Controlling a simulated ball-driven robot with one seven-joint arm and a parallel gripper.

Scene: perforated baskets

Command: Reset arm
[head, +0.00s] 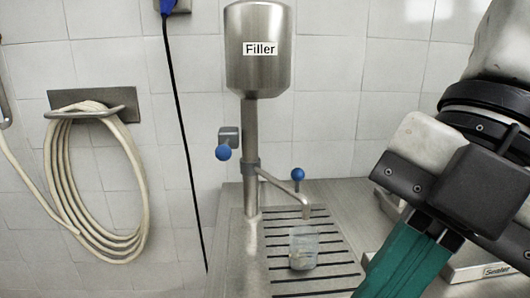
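My gripper (428,222) comes in from the upper right and points down to the left. Its body is dark grey and white. A long teal piece (402,262) extends from its front end and runs out of the bottom of the picture. I cannot tell whether this piece is part of my gripper or something held. The fingertips are not visible, so open or shut does not show. My gripper is to the right of the filler (258,70) and apart from it.
A clear cup (303,250) stands on the slotted drip tray (283,275) under the filler's spout. Blue-knobbed levers (223,152) stick out near the column. A sealer (485,272) is partly hidden at right. A coiled hose (140,190) hangs on the tiled wall.

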